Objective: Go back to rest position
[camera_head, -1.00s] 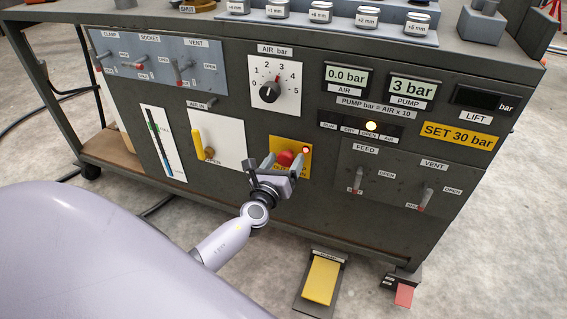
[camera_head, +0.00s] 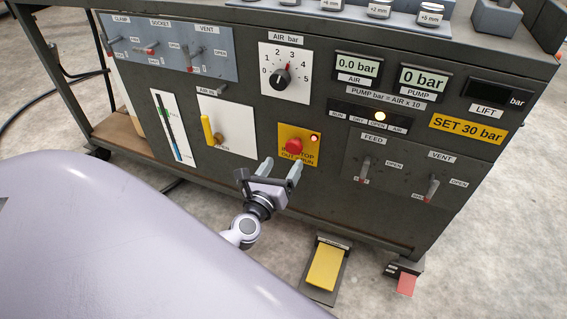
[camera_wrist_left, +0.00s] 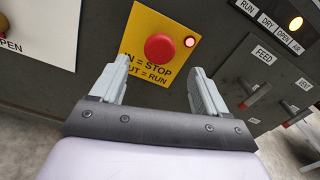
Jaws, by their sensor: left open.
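My left gripper (camera_head: 280,171) is open and empty in front of the dark cabinet panel, just below the red stop button (camera_head: 294,146). In the left wrist view its two fingers (camera_wrist_left: 158,84) stand apart, with the red button (camera_wrist_left: 160,47) on its yellow plate (camera_wrist_left: 130,28) beyond them. The fingers are clear of the button. The plate reads "IN = STOP, OUT = RUN", and a red lamp (camera_wrist_left: 190,42) beside the button is lit. My right gripper is not in view.
The cabinet carries an AIR dial (camera_head: 281,78), a yellow-handled AIR IN valve (camera_head: 207,130), FEED and VENT levers, and displays reading 0.0 bar and 0 bar (camera_head: 424,78). Yellow (camera_head: 324,267) and red (camera_head: 406,284) pedals stand on the floor below. Open floor lies at right.

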